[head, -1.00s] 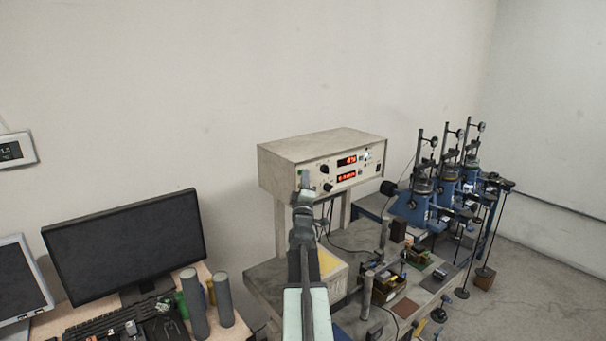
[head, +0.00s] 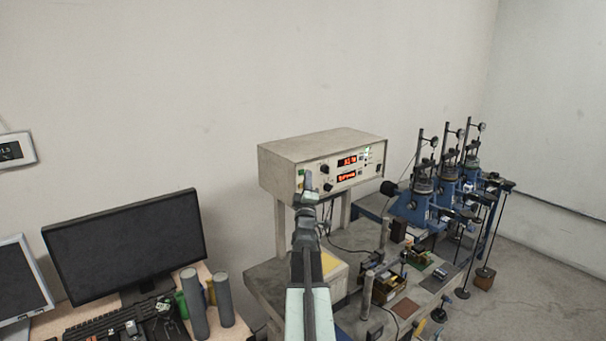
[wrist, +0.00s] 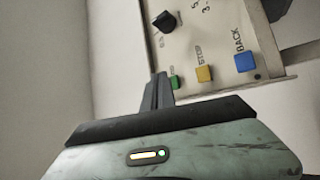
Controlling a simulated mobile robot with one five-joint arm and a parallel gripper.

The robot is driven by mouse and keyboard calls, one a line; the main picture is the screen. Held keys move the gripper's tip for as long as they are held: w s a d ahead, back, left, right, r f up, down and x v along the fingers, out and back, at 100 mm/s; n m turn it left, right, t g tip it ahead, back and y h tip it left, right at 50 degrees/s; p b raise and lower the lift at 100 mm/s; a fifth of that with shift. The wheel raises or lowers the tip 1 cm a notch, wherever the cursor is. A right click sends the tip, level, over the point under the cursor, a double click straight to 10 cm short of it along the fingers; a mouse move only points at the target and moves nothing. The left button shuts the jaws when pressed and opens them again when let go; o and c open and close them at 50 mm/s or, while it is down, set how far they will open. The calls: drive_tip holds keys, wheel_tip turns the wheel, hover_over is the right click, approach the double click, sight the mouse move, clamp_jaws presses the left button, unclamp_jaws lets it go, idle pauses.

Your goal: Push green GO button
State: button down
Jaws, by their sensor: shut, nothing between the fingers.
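The green button (wrist: 174,82) shows in the wrist view at the lower left of the panel's row of buttons, partly hidden by my fingers. A yellow button (wrist: 205,73) marked STOP and a blue button (wrist: 244,62) marked BACK stand to its right. My gripper (wrist: 158,77) is shut and empty, its tips just left of the green button in the picture. I cannot tell whether they touch the panel. In the head view my gripper (head: 308,174) is in front of the left part of the beige control box (head: 315,145).
A black knob (wrist: 164,20) sits above the green button. The box stands on legs over a workbench (head: 262,282) with small parts. Blue test rigs (head: 412,208) stand to the right. A monitor (head: 125,245) and grey cylinders (head: 195,303) are on the left.

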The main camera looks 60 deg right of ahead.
drive_tip(key=shift+s+a, duration=0.25)
drive_tip(key=shift+s, duration=0.55)
drive_tip(key=shift+s+a, duration=0.3)
drive_tip(key=shift+s, duration=0.5)
drive_tip(key=shift+s+a, duration=0.25)
drive_tip(key=shift+s, duration=0.55)
